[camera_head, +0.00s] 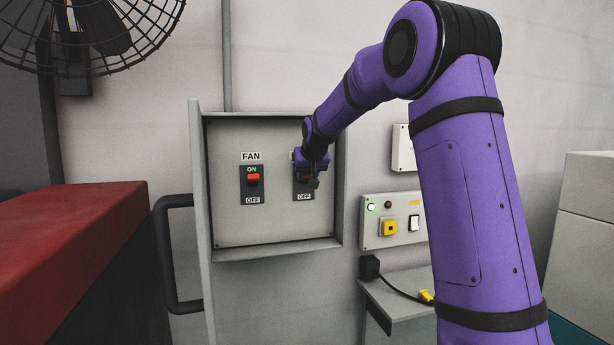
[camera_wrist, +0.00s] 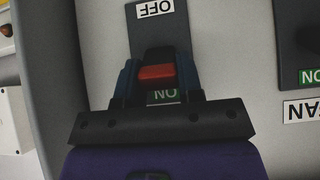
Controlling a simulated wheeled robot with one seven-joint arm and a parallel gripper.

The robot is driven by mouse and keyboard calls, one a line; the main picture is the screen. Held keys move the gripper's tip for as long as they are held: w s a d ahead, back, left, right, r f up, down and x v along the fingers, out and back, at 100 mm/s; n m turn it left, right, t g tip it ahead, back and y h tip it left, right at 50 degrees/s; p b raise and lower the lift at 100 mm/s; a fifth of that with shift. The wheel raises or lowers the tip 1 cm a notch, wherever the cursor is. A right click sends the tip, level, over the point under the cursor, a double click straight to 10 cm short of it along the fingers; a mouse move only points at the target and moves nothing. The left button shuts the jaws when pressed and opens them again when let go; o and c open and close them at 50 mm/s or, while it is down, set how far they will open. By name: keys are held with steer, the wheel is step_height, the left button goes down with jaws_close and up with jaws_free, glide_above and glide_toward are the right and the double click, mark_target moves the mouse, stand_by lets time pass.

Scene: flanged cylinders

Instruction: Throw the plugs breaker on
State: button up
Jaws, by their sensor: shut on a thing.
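The plugs breaker (camera_head: 304,197) is the right-hand switch in the open grey panel (camera_head: 275,225); my gripper (camera_head: 313,172) covers its upper part and name label. In the wrist view, which looks upside down, its plate (camera_wrist: 160,33) shows OFF at the top. Its red lever (camera_wrist: 157,73) sits between my two dark fingers, which are shut on it. The lever appears nearer the ON label (camera_wrist: 165,96) than OFF, but its exact position cannot be told from this angle.
The FAN breaker (camera_head: 253,180) is close to the left. The panel's open door (camera_head: 200,190) stands at the left edge. A box (camera_head: 394,220) with a lit green lamp, a yellow button and a white switch is lower right. A caged fan (camera_head: 80,35) hangs upper left.

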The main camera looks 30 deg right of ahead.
stand_by(0.4)
steer(key=o, duration=0.9)
steer(key=shift+w, duration=0.1)
steer(key=shift+o, duration=0.2)
steer(key=v, duration=1)
steer(key=shift+s+r, duration=0.25)
